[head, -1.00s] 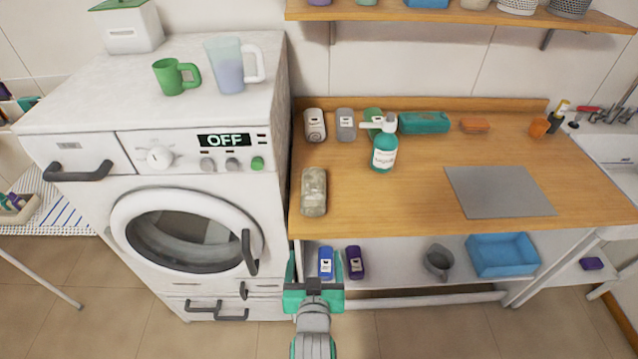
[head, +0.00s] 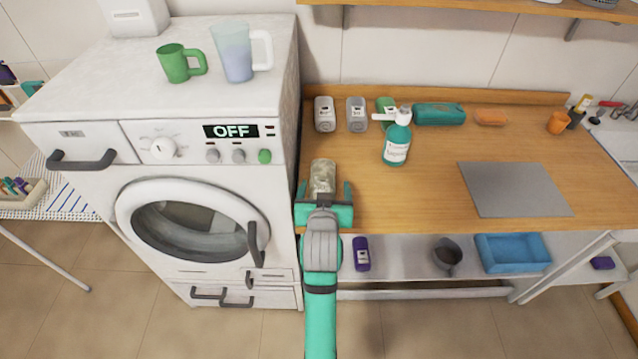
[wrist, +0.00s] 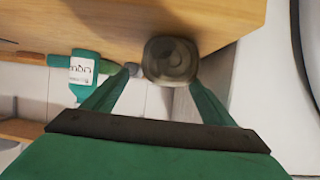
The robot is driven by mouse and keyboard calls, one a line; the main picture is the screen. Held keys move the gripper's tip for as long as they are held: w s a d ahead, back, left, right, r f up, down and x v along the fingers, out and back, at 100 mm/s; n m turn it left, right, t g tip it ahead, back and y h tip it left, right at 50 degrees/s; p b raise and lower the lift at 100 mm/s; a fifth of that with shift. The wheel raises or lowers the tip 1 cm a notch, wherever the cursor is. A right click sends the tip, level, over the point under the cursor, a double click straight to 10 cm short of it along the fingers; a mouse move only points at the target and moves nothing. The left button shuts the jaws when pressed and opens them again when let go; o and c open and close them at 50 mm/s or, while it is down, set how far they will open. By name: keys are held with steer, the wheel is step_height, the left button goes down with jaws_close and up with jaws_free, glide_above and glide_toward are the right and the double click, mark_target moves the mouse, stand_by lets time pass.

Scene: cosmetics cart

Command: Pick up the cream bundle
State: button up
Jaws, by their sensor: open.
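The cream bundle (head: 323,176), a mottled beige-grey roll, lies on the wooden counter (head: 430,190) near its left front corner, with its length running front to back. Its round, coiled end faces me in the wrist view (wrist: 170,60). My gripper (head: 324,190) is open, with its green fingers spread to either side of the bundle's near end. In the wrist view, the bundle's end shows just beyond and between the fingertips (wrist: 161,82). My gripper hides the bundle's near part in the head view, and I cannot tell whether the fingers touch it.
A white washing machine (head: 190,235) stands close on the left. A teal pump bottle (head: 396,140) stands right of the bundle, with canisters (head: 325,115) behind. A grey board (head: 515,190) lies on the right. A shelf below holds a purple bottle (head: 361,253) and blue bin (head: 513,253).

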mark_target(322, 182)
steer(key=shift+w+d+f, duration=0.1)
steer(key=shift+w, duration=0.05)
steer(key=w+f, duration=0.1)
steer(key=w+a+f, duration=0.1)
steer(key=w, duration=0.1)
steer(key=shift+w+f, duration=0.15)
steer(key=shift+w, duration=0.15)
steer(key=shift+w+f, duration=0.15)
steer(key=shift+w, duration=0.3)
steer(key=shift+d, duration=0.1)
steer(key=c, duration=1.3)
